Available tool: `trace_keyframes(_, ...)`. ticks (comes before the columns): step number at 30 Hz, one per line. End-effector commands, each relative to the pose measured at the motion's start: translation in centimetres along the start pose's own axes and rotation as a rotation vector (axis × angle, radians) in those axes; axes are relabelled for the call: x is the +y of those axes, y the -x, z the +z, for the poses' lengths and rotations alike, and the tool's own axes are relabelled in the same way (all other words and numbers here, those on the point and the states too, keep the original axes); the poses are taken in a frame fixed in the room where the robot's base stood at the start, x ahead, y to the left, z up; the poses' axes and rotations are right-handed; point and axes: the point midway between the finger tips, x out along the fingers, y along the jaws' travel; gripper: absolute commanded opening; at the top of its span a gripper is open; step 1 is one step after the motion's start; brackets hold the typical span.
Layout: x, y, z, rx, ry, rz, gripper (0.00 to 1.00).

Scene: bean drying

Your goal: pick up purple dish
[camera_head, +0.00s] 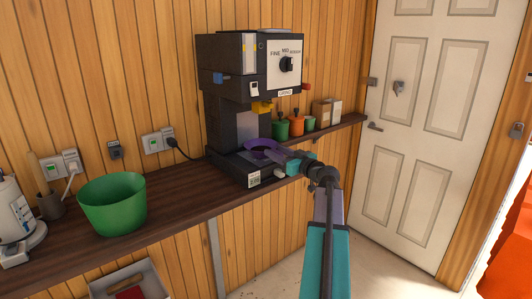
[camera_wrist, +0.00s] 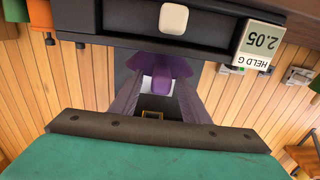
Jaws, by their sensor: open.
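The purple dish (camera_head: 259,144) is a shallow bowl on the base tray of the dark grinder (camera_head: 255,70), under its yellow spout. It also shows in the wrist view (camera_wrist: 162,64), just beyond my fingertips. My gripper (camera_head: 277,153) reaches in over the front edge of the grinder's base, close beside the dish. In the wrist view my gripper (camera_wrist: 157,84) has its two purple fingers apart, with a gap between them. The dish's purple is like the fingers', so I cannot tell whether they touch it.
A display label (camera_wrist: 260,46) reading 2.05 is on the base's front. A green bin (camera_head: 113,204) stands left on the dark counter (camera_head: 180,196). A green cup (camera_head: 281,129) and an orange cup (camera_head: 297,126) stand right of the grinder. A kettle (camera_head: 12,215) is far left.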

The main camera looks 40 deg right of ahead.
Motion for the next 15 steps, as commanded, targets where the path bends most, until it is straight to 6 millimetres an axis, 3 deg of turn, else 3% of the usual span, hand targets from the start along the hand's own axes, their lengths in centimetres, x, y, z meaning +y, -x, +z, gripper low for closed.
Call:
trace_keyframes(6,0.01,0.03,-0.02,0.000,0.000,0.000,0.42)
trace_keyframes(14,0.03,0.04,-0.02,0.000,0.000,0.000,0.00)
trace_keyframes(15,0.03,0.04,-0.06,0.001,0.000,0.000,0.00)
